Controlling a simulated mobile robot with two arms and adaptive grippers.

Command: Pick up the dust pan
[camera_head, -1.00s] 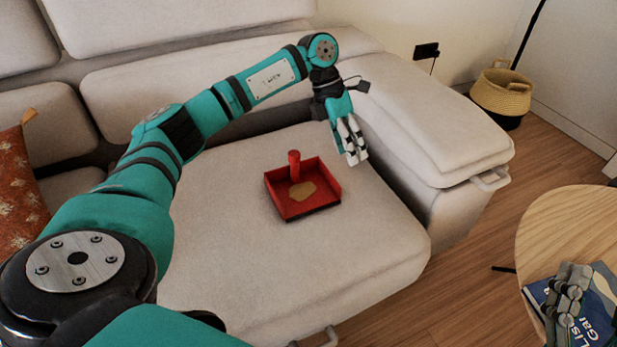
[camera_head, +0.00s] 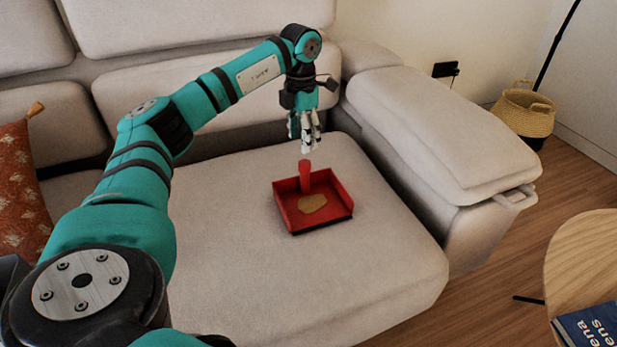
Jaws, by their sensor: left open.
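The red dust pan (camera_head: 336,207) lies flat on the beige sofa seat in the head view. Its short round handle (camera_head: 305,177) stands upright at the back of the pan, and a tan patch (camera_head: 312,204) shows on its floor. My left gripper (camera_head: 308,148) is open and points down just above and behind the top of the handle. A small gap seems to remain between the fingertips and the handle; the exact depth is hard to tell. My right gripper is out of view.
The sofa armrest (camera_head: 436,130) rises to the right of the seat. An orange cushion (camera_head: 18,190) lies at the left. A round wooden table (camera_head: 590,260) with a blue book (camera_head: 592,328) stands at lower right, and a basket (camera_head: 523,110) behind. The seat around the pan is clear.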

